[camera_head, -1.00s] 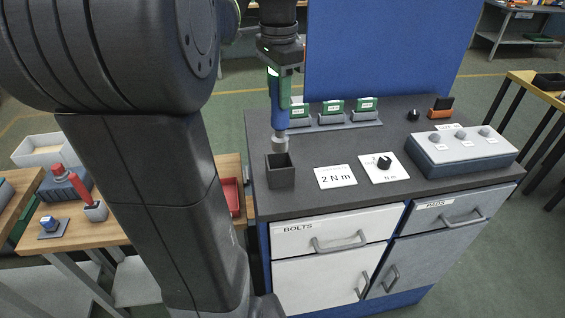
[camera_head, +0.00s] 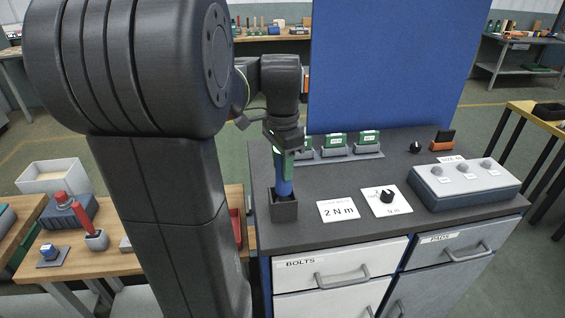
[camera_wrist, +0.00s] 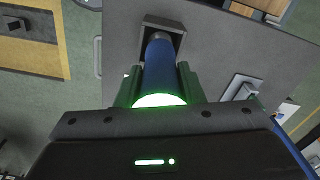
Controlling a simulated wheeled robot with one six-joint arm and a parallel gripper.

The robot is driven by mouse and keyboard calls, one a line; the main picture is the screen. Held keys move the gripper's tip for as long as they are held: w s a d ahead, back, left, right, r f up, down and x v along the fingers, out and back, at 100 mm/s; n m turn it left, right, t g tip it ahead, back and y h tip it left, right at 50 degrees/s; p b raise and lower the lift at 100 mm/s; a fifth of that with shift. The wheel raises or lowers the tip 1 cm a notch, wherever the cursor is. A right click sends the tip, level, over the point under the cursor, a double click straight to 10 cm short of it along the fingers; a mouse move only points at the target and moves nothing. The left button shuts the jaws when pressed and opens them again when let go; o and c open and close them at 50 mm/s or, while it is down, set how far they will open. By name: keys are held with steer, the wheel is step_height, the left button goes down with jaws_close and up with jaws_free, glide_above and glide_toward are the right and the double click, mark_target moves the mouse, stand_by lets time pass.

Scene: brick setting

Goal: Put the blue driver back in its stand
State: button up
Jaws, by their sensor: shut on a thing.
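The blue driver (camera_head: 284,186) stands upright with its lower end inside the dark square stand (camera_head: 284,211) at the left front of the grey bench top. My gripper (camera_head: 285,155) is shut on the driver's upper part, above the stand. In the wrist view the blue driver (camera_wrist: 159,68) runs from between the green fingers of my gripper (camera_wrist: 158,90) into the stand (camera_wrist: 164,25). The driver's tip is hidden inside the stand, so I cannot tell whether it rests on the bottom.
White cards, one reading 2 N m (camera_head: 338,211) and one with a black knob (camera_head: 386,199), lie right of the stand. A grey box with several knobs (camera_head: 463,183) stands further right. Green-topped blocks (camera_head: 368,139) are behind, before a blue panel (camera_head: 393,65).

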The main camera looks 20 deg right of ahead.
steer(key=shift+f, duration=0.1)
steer(key=o, duration=1.2)
step_height(320, 180, up, 12)
steer(key=shift+r, duration=0.15)
step_height(320, 180, down, 12)
steer(key=shift+r, duration=1.25)
